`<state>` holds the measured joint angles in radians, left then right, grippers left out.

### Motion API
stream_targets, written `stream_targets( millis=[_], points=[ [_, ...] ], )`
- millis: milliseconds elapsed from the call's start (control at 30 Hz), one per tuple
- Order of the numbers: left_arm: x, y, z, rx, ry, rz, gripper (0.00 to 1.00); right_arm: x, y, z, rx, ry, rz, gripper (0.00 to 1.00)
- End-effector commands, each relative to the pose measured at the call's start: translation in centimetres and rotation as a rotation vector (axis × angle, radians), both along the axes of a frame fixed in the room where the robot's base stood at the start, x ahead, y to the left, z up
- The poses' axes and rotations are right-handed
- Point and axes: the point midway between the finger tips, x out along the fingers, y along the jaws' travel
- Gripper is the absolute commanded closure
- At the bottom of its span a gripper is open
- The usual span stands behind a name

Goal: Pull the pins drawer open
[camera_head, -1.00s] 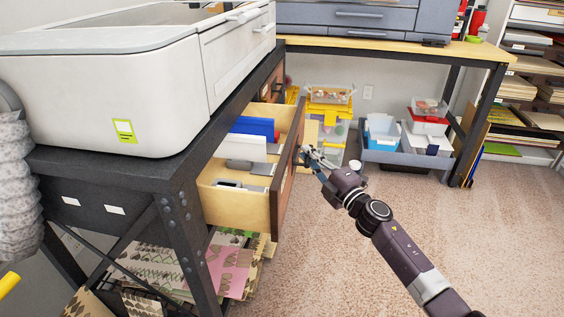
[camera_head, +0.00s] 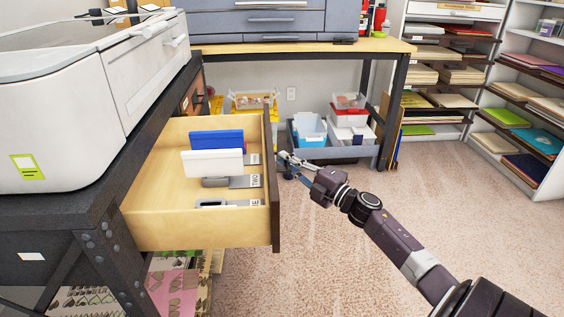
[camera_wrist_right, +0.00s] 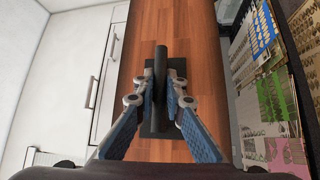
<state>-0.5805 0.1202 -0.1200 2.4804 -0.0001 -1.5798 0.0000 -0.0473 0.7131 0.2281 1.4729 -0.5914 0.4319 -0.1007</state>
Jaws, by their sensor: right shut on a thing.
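The open drawer (camera_head: 200,230) sticks out from under the black printer stand on the left in the head view. It has pale wooden sides and a reddish-brown front (camera_wrist_right: 190,22). No label on its front is readable. My right gripper (camera_head: 284,165) is at the outer side of that front. In the right wrist view, my right gripper (camera_wrist_right: 160,97) is shut on the dark bar handle (camera_wrist_right: 161,65), a finger on each side. Inside the drawer are a blue piece (camera_head: 216,140), a white piece (camera_head: 212,162) and grey items with labels. My left gripper is out of view.
A white printer (camera_head: 70,120) stands on the black stand (camera_head: 110,215). Patterned sheets (camera_head: 178,290) lie below the drawer. A grey bin (camera_head: 335,152) sits under the back table. Shelves stand at the right. The carpet in front of the drawer is clear.

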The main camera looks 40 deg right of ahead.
Motion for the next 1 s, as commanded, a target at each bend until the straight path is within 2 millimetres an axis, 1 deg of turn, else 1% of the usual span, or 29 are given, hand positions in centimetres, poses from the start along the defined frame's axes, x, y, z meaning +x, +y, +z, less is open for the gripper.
stream_targets(
  millis=[200,233,400,667,767,867,1000],
  points=[
    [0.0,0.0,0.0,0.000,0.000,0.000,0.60,0.0,0.0,-0.2,0.000,0.003,0.000,1.00],
    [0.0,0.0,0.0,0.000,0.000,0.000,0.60,0.0,0.0,-0.2,0.000,0.003,0.000,0.89],
    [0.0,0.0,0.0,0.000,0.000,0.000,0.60,0.0,0.0,-0.1,0.001,0.002,-0.001,0.71],
    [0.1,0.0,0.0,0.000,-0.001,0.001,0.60,0.0,0.0,-0.1,0.001,0.001,-0.001,0.71],
    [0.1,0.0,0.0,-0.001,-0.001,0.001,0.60,-0.4,-0.1,-0.2,0.001,0.001,-0.002,0.71],
    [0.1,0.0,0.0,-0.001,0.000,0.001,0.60,-1.4,-0.2,-0.4,0.002,0.002,0.000,0.71],
    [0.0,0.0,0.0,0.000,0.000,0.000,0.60,-3.6,-0.7,-0.8,0.002,0.005,-0.001,0.71]
  ],
)
